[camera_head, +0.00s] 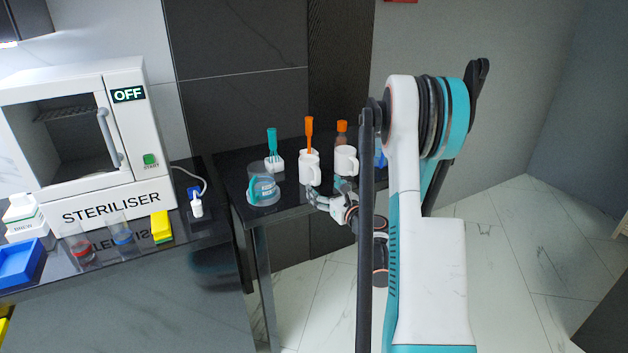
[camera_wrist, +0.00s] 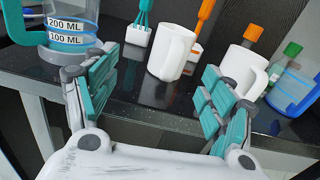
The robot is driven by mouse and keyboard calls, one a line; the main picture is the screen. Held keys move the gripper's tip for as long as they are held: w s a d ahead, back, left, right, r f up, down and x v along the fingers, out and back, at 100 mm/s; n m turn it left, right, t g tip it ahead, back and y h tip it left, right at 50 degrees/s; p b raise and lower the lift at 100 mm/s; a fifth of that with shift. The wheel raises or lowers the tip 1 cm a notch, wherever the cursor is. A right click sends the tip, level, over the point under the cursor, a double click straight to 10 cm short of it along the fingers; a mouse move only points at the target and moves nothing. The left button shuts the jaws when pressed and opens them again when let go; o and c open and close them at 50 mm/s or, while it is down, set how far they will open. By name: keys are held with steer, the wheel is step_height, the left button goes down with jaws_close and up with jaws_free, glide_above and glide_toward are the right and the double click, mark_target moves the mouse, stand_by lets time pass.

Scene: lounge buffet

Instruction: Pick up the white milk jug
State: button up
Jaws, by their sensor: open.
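Two similar white handled vessels stand upright on the dark table; I cannot tell for sure which is the milk jug. My gripper (camera_head: 322,196) is at the table's front edge, close to the vessels; in the wrist view my gripper (camera_wrist: 160,72) is open and empty.
A clear measuring cup (camera_head: 263,190) with a teal handle stands left of the vessels, near my left finger. Teal (camera_head: 272,142) and orange (camera_head: 309,130) tools stand behind. A blue-marked clear cup (camera_wrist: 292,92) is at the right. A steriliser (camera_head: 135,150) is on the left counter.

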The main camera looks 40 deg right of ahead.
mark_target(312, 171)
steer(key=shift+m+h, duration=0.3)
steer(key=shift+m, duration=0.2)
steer(key=w+d+p, duration=0.1)
steer(key=w, duration=0.1)
steer(key=w+d+p, duration=0.1)
steer(key=w, duration=0.1)
steer(key=w+d+f+p, duration=0.1)
steer(key=w, duration=0.1)
steer(key=shift+d+p, duration=0.1)
steer(key=shift+p, duration=0.2)
steer(key=b+x, duration=0.2)
steer(key=x, duration=0.4)
steer(key=shift+d+f, duration=0.1)
steer(key=shift+w, duration=0.25)
steer(key=shift+c, duration=0.3)
steer(key=c, duration=1.4)
steer(key=shift+d+r, duration=0.1)
steer(key=shift+r, duration=0.1)
steer(key=shift+c, duration=0.2)
